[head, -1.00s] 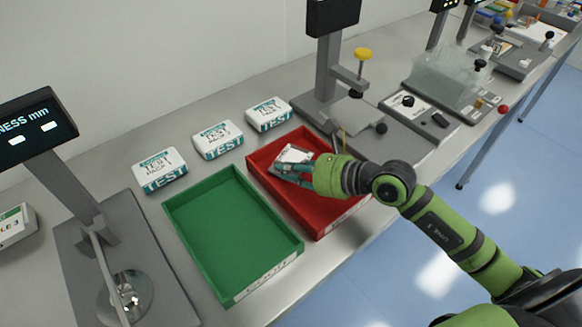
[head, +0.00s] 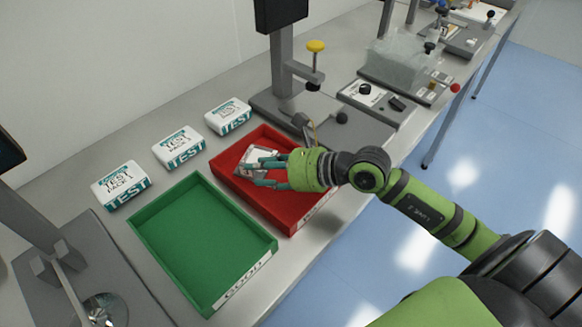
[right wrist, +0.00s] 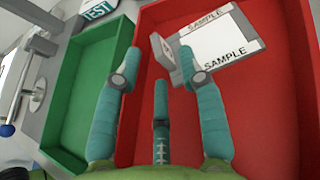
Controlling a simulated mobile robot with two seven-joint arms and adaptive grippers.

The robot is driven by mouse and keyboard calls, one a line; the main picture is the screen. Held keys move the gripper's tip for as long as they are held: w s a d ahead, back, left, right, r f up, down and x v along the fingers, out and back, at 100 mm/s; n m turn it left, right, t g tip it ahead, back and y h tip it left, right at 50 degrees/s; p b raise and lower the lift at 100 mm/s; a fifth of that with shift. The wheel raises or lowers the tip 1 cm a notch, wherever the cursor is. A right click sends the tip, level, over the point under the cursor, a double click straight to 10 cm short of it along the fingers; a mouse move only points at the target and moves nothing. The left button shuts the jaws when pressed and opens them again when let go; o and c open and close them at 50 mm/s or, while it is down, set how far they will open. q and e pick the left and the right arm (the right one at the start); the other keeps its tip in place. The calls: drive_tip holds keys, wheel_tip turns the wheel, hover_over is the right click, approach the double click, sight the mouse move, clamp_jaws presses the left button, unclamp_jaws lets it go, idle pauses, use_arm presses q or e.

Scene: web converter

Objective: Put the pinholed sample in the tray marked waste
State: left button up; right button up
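The sample (head: 256,158) is a flat pale piece with a grey area, lying inside the red tray (head: 292,220). In the right wrist view the sample (right wrist: 222,42) shows white, with strips reading SAMPLE, over the red floor. A small pale upright flap stands at its near left edge. The red tray's front label is mostly hidden by my arm. My right gripper (head: 260,174) is over the red tray, its teal fingers spread. In the right wrist view the gripper (right wrist: 160,66) has its fingers apart, with one tip overlapping the sample's near edge; I cannot tell whether it touches. My left gripper is out of view.
A green tray (head: 205,240) marked GOOD stands empty left of the red one. Several white-and-teal TEST packs (head: 180,150) line the back. A grey stand with a yellow knob (head: 316,46) is behind the red tray. The bench's front edge is close to both trays.

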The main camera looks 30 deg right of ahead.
drive_tip(key=b+v, duration=0.1)
drive_tip(key=v, duration=0.7)
drive_tip(key=shift+s+d+b, duration=0.1)
drive_tip(key=shift+s+b, duration=0.05)
drive_tip(key=shift+b, duration=0.25)
drive_tip(key=shift+v, duration=0.85)
drive_tip(key=shift+r, duration=0.1)
